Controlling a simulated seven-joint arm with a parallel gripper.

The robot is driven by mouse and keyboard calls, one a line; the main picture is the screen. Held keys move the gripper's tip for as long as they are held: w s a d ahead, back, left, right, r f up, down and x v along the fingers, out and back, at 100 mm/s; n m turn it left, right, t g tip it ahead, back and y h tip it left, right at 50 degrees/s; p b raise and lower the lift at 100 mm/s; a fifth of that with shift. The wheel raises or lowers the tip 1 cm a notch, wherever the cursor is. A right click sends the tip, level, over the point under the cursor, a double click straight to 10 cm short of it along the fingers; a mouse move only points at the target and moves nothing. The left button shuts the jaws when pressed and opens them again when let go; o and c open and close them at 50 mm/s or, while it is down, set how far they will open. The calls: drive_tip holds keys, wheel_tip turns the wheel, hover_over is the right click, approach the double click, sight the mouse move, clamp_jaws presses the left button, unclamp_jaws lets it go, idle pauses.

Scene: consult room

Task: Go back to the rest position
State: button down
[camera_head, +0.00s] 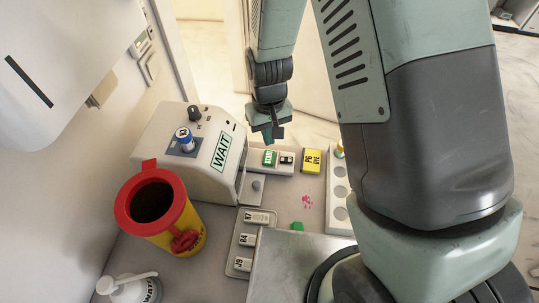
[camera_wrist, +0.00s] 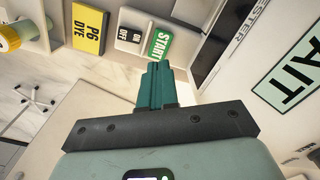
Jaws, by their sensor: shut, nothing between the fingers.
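My gripper (camera_head: 275,137) hangs above the far part of the counter, in front of a green START button (camera_head: 269,158) and to the right of the grey machine (camera_head: 200,150) with the WAIT sign. In the wrist view, my gripper (camera_wrist: 157,68) has its teal fingers pressed together with nothing between them. Beyond the fingertips is the green START label (camera_wrist: 159,43), beside an ON/OFF switch (camera_wrist: 130,38). The fingers look apart from the button, but the exact gap cannot be told.
A yellow P6 DYE box (camera_head: 311,161) and a white rack (camera_head: 340,195) stand right of the switch. A red-and-yellow bin (camera_head: 190,228), a white bottle (camera_head: 135,290) and a tray of labelled vials (camera_head: 243,262) are nearer. Pink spots (camera_head: 307,201) mark the counter.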

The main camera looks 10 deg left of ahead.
drive_tip(key=shift+r, duration=0.1)
idle(0.3)
drive_tip(key=s+d+r+m+t, duration=0.1)
drive_tip(key=d+r, duration=0.4)
drive_tip(key=r, duration=0.6)
drive_tip(key=s+d+r+m+t, duration=0.15)
drive_tip(key=d+r, duration=0.25)
drive_tip(key=r, duration=0.8)
drive_tip(key=s+d+r+m+t, duration=0.3)
drive_tip(key=s+d+r, duration=0.5)
drive_tip(key=s, duration=0.5)
wheel_tip(320, 180, up, 3)
drive_tip(key=shift+d+f, duration=0.2)
drive_tip(key=shift+d, duration=0.15)
